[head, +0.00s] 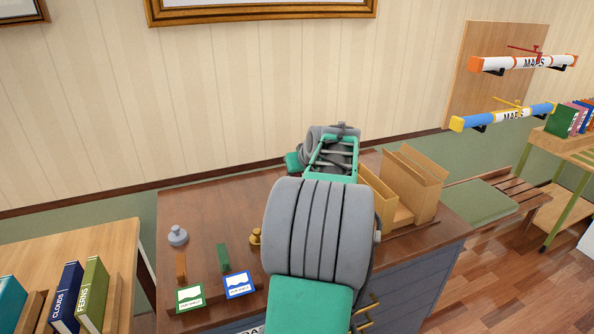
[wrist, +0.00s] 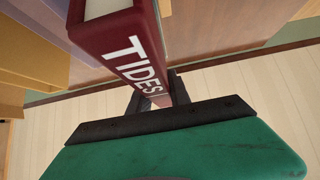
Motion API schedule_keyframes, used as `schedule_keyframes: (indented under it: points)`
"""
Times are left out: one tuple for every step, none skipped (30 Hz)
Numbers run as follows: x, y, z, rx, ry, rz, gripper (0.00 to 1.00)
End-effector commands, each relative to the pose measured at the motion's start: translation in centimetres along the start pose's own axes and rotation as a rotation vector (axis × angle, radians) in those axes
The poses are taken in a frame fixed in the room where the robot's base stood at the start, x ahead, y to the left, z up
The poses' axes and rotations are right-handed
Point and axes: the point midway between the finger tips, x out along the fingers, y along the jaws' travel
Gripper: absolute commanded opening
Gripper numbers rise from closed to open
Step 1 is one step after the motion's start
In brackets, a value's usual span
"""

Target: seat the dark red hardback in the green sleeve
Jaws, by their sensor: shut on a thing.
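The dark red hardback (wrist: 105,42), with TIDES in white on its spine, stands out from between the dark fingers of my gripper (wrist: 157,92) in the wrist view. My gripper is shut on it. The pale page edges show at the end nearest the camera. In the head view my own arm covers the gripper and the book. I cannot make out the green sleeve for certain in either view; it may be hidden behind my arm.
Tan upright holders (head: 415,185) stand on the brown desk (head: 185,225) right of my arm. A grey weight (head: 178,235), small blocks and two label cards (head: 238,284) lie left. Books (head: 92,293) stand on the left table. Map tubes (head: 505,115) hang at right.

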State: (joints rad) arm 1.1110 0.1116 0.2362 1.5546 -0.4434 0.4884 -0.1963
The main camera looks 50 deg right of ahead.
Motion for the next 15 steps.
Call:
schedule_keyframes:
  points:
    - [0.09,0.01,0.04,-0.001,0.003,0.001,0.00]
    - [0.14,0.01,0.09,-0.001,0.003,0.001,0.00]
    - [0.21,0.01,0.17,-0.001,0.003,0.001,0.00]
    - [0.26,0.01,0.22,-0.001,0.003,0.001,0.00]
    - [0.31,0.01,0.27,-0.001,0.003,0.001,0.00]
    - [0.38,0.01,0.34,-0.001,0.003,0.001,0.00]
    - [0.44,0.01,0.40,-0.001,0.002,0.001,0.00]
    - [0.49,0.01,0.45,-0.001,0.002,0.001,0.00]
    - [0.56,0.01,0.52,-0.001,0.002,0.001,0.00]
    - [0.61,0.01,0.57,-0.001,0.003,0.001,0.00]
    - [0.66,0.01,0.63,-0.001,0.002,0.001,0.00]
    - [0.73,0.01,0.70,-0.001,0.002,0.001,0.00]
    - [0.78,0.01,0.75,-0.001,0.002,0.001,0.00]
    - [0.84,0.01,0.80,-0.001,0.003,0.001,0.00]
    - [0.91,0.01,0.87,-0.001,0.003,0.001,0.00]
